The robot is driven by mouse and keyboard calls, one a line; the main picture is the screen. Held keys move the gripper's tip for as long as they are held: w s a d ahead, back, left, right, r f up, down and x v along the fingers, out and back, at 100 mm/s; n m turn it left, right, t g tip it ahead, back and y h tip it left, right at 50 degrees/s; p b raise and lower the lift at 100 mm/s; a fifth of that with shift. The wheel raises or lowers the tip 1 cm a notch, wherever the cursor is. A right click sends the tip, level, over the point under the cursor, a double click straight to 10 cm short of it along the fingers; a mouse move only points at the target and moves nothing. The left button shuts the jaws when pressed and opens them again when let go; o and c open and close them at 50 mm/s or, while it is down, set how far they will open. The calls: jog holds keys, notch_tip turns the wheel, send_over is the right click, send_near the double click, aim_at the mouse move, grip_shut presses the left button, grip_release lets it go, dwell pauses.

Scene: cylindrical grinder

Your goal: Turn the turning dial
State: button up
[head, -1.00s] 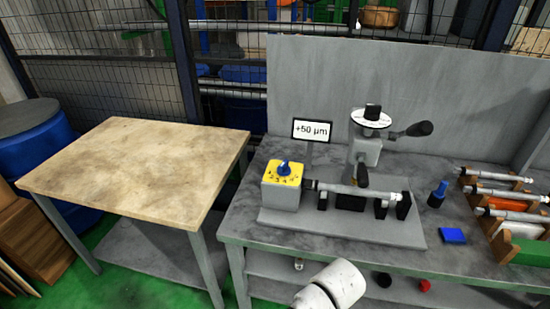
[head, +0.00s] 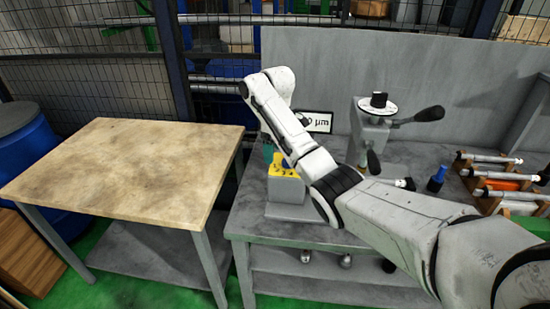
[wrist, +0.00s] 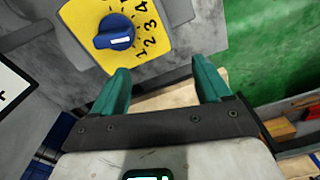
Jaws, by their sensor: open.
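The turning dial, a blue knob with a white mark (wrist: 115,33), sits on a yellow numbered plate (wrist: 152,38) in the wrist view. In the head view the blue knob (head: 284,159) shows on its grey box, partly covered by my arm. My gripper (wrist: 163,72) has two teal fingers, spread apart and empty. In the wrist view the knob lies beyond the left fingertip and up to its left, not between the fingers. In the head view my gripper is mostly hidden behind my arm, beside the box.
A small display (head: 316,122) is half covered by my arm. A post with a white round scale (head: 378,106) and a black-handled lever (head: 428,114) stands to the right. Racked shafts (head: 490,157) lie at far right. The wooden table (head: 120,165) at left is bare.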

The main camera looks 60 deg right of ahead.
jog(key=d+r, duration=0.1)
jog(key=d, duration=0.1)
jog(key=s+d+r, duration=0.1)
jog(key=r, duration=0.1)
jog(key=s+d+r, duration=0.1)
jog(key=d, duration=0.1)
jog(key=shift+s+d+r, duration=0.2)
jog(key=shift+d+r, duration=0.05)
jog(key=shift+d, duration=0.15)
notch_tip(320, 180, down, 11)
jog(key=shift+s+r+p, duration=0.1)
jog(key=shift+r+p, duration=0.1)
jog(key=shift+p, duration=0.45)
jog(key=c, duration=1)
